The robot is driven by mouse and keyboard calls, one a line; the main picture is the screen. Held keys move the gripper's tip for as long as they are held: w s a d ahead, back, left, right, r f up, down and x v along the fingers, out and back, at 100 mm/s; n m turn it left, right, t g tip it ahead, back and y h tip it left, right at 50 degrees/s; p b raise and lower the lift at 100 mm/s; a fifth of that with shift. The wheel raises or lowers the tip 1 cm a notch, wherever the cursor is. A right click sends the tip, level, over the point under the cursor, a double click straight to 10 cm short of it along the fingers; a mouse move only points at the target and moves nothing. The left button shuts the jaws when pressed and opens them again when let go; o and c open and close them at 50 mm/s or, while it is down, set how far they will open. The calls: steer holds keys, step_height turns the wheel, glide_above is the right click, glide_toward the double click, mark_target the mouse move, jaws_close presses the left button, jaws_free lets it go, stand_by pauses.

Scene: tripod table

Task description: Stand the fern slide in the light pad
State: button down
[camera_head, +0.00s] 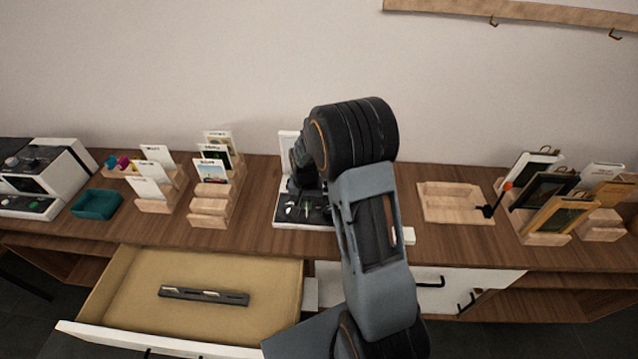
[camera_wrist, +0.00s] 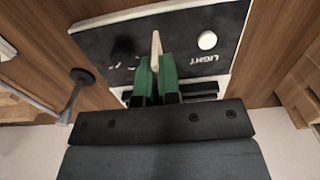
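The light pad is a dark panel with a pale rim, the word LIGHT and a white round spot; it fills the upper wrist view (camera_wrist: 108,42). In the head view the pad (camera_head: 284,223) lies on the table, partly hidden by my arm. My gripper (camera_wrist: 157,72) has green fingers, close together over the pad.
An open drawer (camera_head: 130,284) at the front left holds a dark slotted bar (camera_head: 203,296). Wooden card racks (camera_head: 209,214), a teal tray (camera_head: 97,205) and a white device (camera_head: 40,185) stand left. A wooden tray (camera_head: 452,203) and framed pictures (camera_head: 563,214) stand right.

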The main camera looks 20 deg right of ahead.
steer(key=s+d+r+m+p, duration=0.4)
steer(key=d+r+m, duration=0.5)
steer(key=d+m, duration=0.7)
steer(key=w+a+f+b, duration=0.1)
steer(key=w+f, duration=0.2)
steer(key=w, duration=0.1)
steer(key=w+a+f+m+b, duration=0.1)
steer(key=w+f+b, duration=0.1)
steer(key=w+f, duration=0.1)
steer(key=w+a+f+m+b, duration=0.1)
steer(key=w+f+b, duration=0.1)
steer(key=w, duration=0.3)
steer(key=shift+w+a+f, duration=0.1)
steer(key=shift+w+f, duration=0.2)
steer(key=shift+f, duration=0.35)
steer(key=shift+w+f+b, duration=0.3)
steer(key=shift+f+b, duration=0.05)
steer(key=shift+f, duration=0.1)
steer(key=shift+f+b, duration=0.6)
steer(key=shift+f, duration=0.75)
steer(key=shift+f, duration=0.1)
